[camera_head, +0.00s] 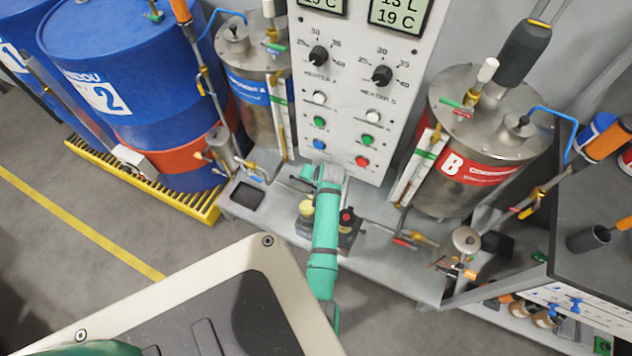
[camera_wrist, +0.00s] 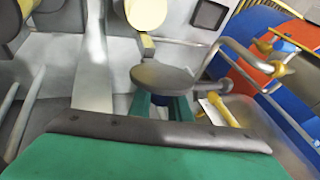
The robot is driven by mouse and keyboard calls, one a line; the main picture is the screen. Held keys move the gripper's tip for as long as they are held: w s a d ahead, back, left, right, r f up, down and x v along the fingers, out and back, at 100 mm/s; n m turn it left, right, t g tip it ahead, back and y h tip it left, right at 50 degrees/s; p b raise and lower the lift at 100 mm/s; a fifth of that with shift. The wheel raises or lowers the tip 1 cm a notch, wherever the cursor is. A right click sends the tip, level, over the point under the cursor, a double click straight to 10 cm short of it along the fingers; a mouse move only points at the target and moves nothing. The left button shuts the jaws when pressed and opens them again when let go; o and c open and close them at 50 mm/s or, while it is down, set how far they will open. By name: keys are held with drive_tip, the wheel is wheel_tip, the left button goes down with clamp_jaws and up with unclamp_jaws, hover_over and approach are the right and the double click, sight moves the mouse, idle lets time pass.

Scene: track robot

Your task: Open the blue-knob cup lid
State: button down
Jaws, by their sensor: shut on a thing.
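My teal arm reaches to the foot of the control panel, and my gripper (camera_head: 322,174) is at its far end, small and partly hidden by the arm. In the wrist view the two green fingers of my gripper (camera_wrist: 165,104) are close together, shut on a small dark blue knob (camera_wrist: 172,103) just below a round grey lid (camera_wrist: 163,79). The lid appears flat, seen from above at a slant. Most of the knob and whatever is under the lid are hidden by the lid and the gripper.
A bent metal pipe with a yellow valve (camera_wrist: 277,68) runs close to the right of the lid. The control panel (camera_head: 350,110) stands ahead, between steel tank A (camera_head: 262,112) and tank B (camera_head: 462,165). Blue drums (camera_head: 130,75) stand left; open floor (camera_head: 70,270) lies front left.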

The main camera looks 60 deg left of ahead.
drive_tip(key=c, duration=1.6)
unclamp_jaws()
drive_tip(key=shift+w+d+f, duration=0.15)
drive_tip(key=shift+w+d, duration=0.05)
drive_tip(key=shift+d, duration=0.05)
drive_tip(key=shift+c, duration=0.2)
drive_tip(key=shift+s+a, duration=0.15)
drive_tip(key=shift+s, duration=0.05)
drive_tip(key=v, duration=0.9)
drive_tip(key=shift+r, duration=0.3)
drive_tip(key=shift+d+r, duration=0.45)
drive_tip(key=shift+r, duration=0.1)
